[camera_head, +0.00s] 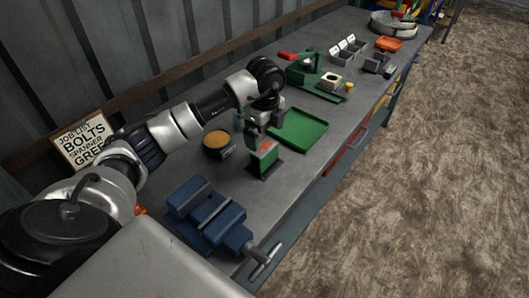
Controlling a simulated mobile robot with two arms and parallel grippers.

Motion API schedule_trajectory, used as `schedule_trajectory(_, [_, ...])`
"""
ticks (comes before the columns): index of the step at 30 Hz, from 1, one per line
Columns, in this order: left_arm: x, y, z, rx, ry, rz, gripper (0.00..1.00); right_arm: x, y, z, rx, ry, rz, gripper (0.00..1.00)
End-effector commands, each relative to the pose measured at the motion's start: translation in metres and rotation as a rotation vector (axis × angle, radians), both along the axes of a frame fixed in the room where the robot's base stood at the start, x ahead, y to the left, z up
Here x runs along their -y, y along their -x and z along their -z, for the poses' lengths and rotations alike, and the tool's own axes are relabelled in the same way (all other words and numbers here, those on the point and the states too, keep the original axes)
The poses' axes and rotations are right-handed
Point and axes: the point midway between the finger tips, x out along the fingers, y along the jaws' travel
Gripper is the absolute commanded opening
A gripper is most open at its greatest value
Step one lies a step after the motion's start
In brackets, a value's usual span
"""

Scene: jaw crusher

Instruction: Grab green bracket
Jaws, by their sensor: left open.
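A small green bracket (262,165) stands upright on the grey workbench, with a reddish patch near its top. It is in the middle of the head view, just left of a flat green tray (302,132). My left gripper (263,136) is open and points down at the top of the bracket. Its fingers partly hide the bracket's upper end. I cannot tell whether they touch it. My right gripper is not in view.
A blue vise (206,212) sits at the bench's near end. A round tin (217,141) stands left of the bracket. The bench surface between vise and tray is partly clear.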

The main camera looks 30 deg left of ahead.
Motion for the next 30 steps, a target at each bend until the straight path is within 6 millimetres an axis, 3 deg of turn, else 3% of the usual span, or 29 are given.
schedule_trajectory(18, [0.001,0.004,0.071,0.000,0.004,0.003,1.00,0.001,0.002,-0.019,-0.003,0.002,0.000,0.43])
schedule_trajectory(26, [0.001,0.004,0.074,0.002,0.004,0.004,1.00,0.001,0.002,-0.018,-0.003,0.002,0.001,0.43])
schedule_trajectory(30, [0.001,0.004,0.074,0.002,0.004,0.004,0.82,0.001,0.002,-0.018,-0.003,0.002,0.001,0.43])
